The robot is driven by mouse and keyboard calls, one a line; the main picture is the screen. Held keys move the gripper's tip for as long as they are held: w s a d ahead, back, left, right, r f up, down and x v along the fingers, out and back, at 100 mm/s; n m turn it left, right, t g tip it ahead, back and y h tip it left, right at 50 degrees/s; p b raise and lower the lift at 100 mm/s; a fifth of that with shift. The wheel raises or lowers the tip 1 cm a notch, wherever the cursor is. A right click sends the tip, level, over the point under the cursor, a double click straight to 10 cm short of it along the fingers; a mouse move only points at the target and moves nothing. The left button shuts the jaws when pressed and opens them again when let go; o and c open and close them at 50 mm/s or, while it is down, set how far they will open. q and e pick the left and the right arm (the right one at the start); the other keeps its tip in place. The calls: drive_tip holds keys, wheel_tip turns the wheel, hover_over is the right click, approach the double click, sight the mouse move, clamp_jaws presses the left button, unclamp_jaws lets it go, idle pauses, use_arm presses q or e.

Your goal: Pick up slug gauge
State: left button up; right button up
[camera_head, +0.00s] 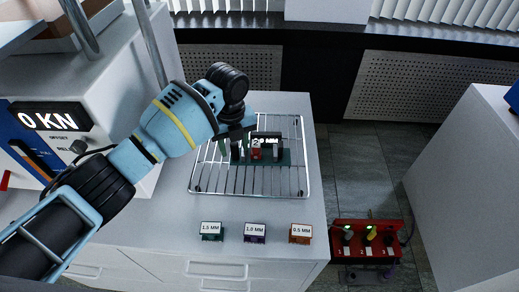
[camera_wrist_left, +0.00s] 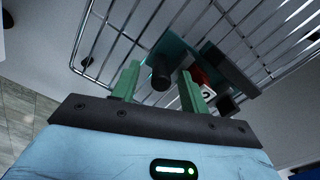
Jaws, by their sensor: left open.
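What looks like the slug gauge (camera_head: 284,157) lies on a wire rack (camera_head: 303,180) on the white bench. It has a dark green base, black upright parts, a small red piece and a black label that seems to read 20 MM. My left gripper (camera_head: 236,143) is at its left end, with green fingers apart. In the left wrist view, the open fingers (camera_wrist_left: 160,76) point toward the teal base (camera_wrist_left: 172,48), and a black round part shows between them. The red piece (camera_wrist_left: 202,82) is beside the right finger. Contact cannot be told. My right gripper is not in view.
Small blocks marked 1.5 MM (camera_head: 212,231), 1.0 MM (camera_head: 255,233) and 0.5 MM (camera_head: 300,234) stand along the bench front. A press reading 0 KN (camera_head: 60,125) is at left. A red box with several knobs (camera_head: 368,240) is right of the bench.

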use_arm(q)
drive_tip(key=shift+c, duration=0.4)
clamp_jaws()
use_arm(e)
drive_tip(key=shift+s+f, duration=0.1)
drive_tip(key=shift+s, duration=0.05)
use_arm(q)
drive_tip(key=shift+r, duration=0.15)
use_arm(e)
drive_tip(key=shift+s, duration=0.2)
